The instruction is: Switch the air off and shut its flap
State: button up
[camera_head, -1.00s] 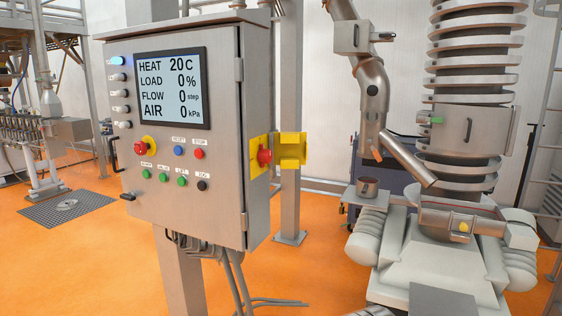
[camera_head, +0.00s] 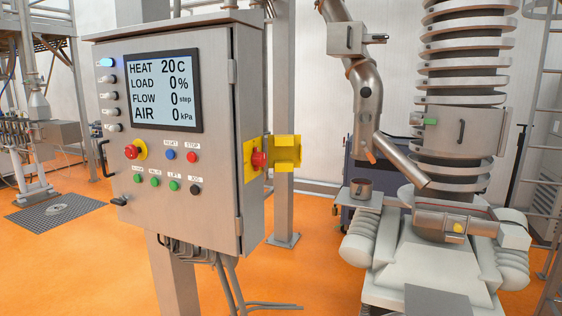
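A grey control cabinet (camera_head: 218,200) stands left of centre. On its right side is a red rotary knob (camera_head: 259,160) on a yellow plate (camera_head: 249,174). A yellow flap (camera_head: 285,153) sticks out to the right of the knob, swung open and apart from it. I cannot read any label there or tell the knob's exact turn. The cabinet's display (camera_head: 150,92) reads HEAT 20 C, LOAD 0 %, FLOW 0 step, AIR 0 kPa. My gripper is not in view.
The cabinet front carries a red button on yellow (camera_head: 131,152), several small coloured buttons and a lit blue lamp (camera_head: 106,62). A machine with a ringed column (camera_head: 464,70) and white base (camera_head: 425,262) stands at the right. Orange floor (camera_head: 310,290) is open between them.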

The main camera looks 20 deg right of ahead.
aim_at(258, 159)
jog(key=i, duration=1)
jog(key=z, duration=0.05)
